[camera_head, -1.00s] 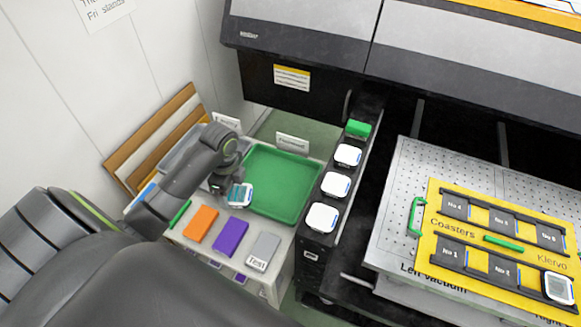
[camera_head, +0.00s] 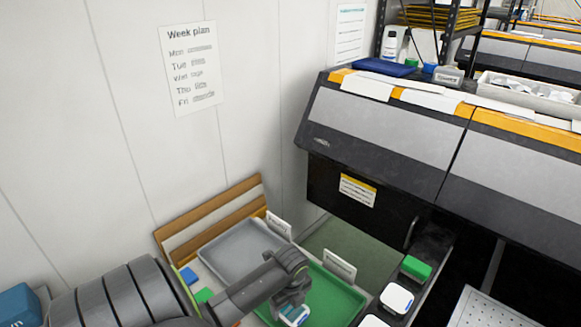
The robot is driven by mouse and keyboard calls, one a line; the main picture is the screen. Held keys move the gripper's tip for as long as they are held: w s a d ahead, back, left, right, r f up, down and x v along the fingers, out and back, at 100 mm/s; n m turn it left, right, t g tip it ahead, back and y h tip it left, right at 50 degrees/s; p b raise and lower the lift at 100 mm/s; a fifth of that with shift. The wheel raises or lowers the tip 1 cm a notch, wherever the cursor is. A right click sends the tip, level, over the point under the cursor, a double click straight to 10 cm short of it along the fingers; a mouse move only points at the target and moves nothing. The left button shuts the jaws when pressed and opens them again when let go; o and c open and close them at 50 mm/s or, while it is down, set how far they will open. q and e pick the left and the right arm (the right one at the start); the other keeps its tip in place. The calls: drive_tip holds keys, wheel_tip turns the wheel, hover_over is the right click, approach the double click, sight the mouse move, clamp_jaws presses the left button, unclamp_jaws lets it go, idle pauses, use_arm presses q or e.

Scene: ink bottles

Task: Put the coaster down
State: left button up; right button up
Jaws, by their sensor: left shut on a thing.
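My left gripper (camera_head: 291,308) is at the bottom of the view, shut on a coaster (camera_head: 296,317). Only a small part of the coaster shows, pale with teal, cut by the frame's lower edge. The gripper and coaster are at the left part of the green tray (camera_head: 340,298). I cannot tell whether the coaster touches the tray. The visible floor of the tray is bare. My right gripper is out of view.
A grey tray (camera_head: 236,243) lies beside the green one, with label cards behind both. White coasters (camera_head: 396,298) and a green block (camera_head: 415,268) sit on the dark ledge to the right. A large printer (camera_head: 385,125) stands behind.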

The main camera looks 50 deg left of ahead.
sight(289, 307)
use_arm(q)
wheel_tip(289, 307, down, 3)
drive_tip(key=shift+f, duration=0.4)
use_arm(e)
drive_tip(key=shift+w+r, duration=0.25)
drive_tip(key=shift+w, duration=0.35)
use_arm(q)
drive_tip(key=shift+f, duration=0.15)
drive_tip(key=o, duration=0.9)
drive_tip(key=shift+d+f, duration=0.1)
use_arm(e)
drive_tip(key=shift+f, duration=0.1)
use_arm(q)
drive_tip(key=shift+s, duration=0.1)
drive_tip(key=shift+r, duration=0.45)
drive_tip(key=r, duration=0.7)
drive_tip(key=r+b, duration=0.1)
drive_tip(key=r, duration=0.3)
drive_tip(key=shift+d+r, duration=0.3)
drive_tip(key=shift+d, duration=0.05)
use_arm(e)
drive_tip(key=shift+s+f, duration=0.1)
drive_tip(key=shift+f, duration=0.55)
